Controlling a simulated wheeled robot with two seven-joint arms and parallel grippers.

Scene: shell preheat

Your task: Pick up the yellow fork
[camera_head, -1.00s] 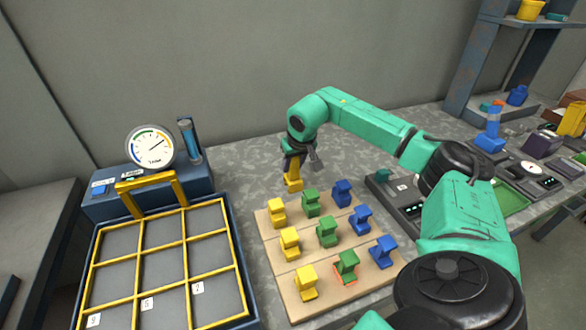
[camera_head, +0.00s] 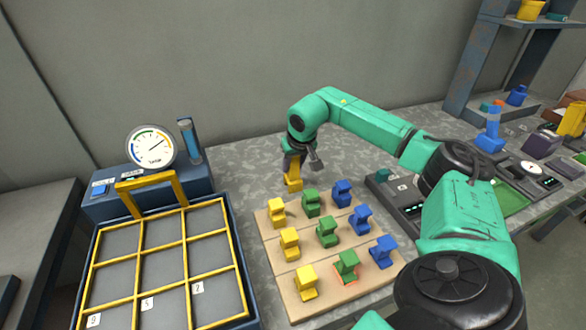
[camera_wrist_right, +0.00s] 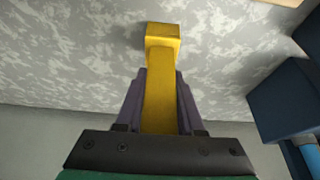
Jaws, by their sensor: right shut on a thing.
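My right gripper (camera_head: 292,166) is at the back of the table, just behind the board of coloured blocks. It is shut on a yellow piece (camera_head: 293,181), which I take for the yellow fork. In the right wrist view the yellow fork (camera_wrist_right: 161,85) stands between the two purple-grey fingers (camera_wrist_right: 160,105), its wider end pointing away from the gripper. I cannot tell whether its lower end touches the table. My left gripper is not in view.
A wooden board (camera_head: 268,250) holds several yellow, green and blue blocks in front of my right gripper. A yellow-barred grid tray (camera_head: 141,262) stands left, with a gauge (camera_head: 150,146) and blue cylinder (camera_head: 190,141) behind it. Dark devices (camera_head: 404,200) are to the right.

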